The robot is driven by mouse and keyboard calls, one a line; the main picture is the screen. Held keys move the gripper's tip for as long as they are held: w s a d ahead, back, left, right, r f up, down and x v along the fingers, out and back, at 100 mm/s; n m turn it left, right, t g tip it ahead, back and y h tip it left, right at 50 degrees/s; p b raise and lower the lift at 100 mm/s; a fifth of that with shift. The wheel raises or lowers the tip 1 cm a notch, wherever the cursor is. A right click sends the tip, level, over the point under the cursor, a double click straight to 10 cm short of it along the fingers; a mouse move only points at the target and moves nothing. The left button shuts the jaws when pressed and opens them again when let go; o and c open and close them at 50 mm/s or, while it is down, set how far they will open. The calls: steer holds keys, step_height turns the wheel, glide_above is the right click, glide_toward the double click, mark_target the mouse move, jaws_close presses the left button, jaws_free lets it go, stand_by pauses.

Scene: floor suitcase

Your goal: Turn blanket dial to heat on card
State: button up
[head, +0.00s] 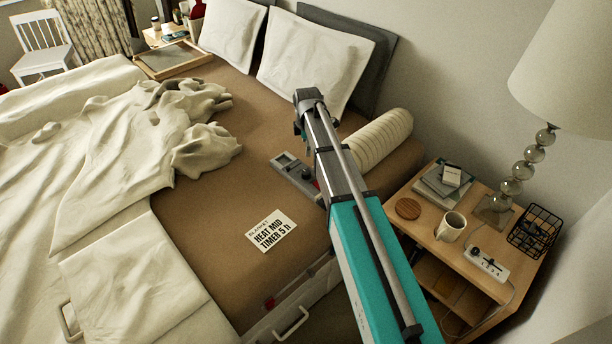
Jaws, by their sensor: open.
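The card (271,231) lies flat on the brown mattress cover near the bed's near edge. It reads "BLANKET, HEAT MID, TIMER 5 h". A grey blanket control (286,164) with a small display lies on the bed beyond the card. A dark round part (306,173) sits on the control, with a bit of red near it. The setting cannot be read, and my arm hides the control's right end. My arm reaches over the bed from the lower right, its far end above and behind the control. My gripper's fingers cannot be made out; the arm hides that spot.
A rolled cream bolster (381,139) lies right of my arm. The nightstand (478,262) at right holds a mug (450,227), a power strip (487,264), a wire basket (536,231) and a tall lamp (568,70). A rumpled blanket (110,140) covers the bed's left.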

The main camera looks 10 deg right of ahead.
mark_target(306, 172)
steer(key=shift+f, duration=0.1)
stand_by(0.4)
steer(key=f+b, duration=1.3)
steer(key=shift+w+f+b, duration=0.3)
steer(key=shift+w+b, duration=0.1)
stand_by(0.5)
steer(key=shift+c, duration=0.3)
steer(key=c, duration=1.1)
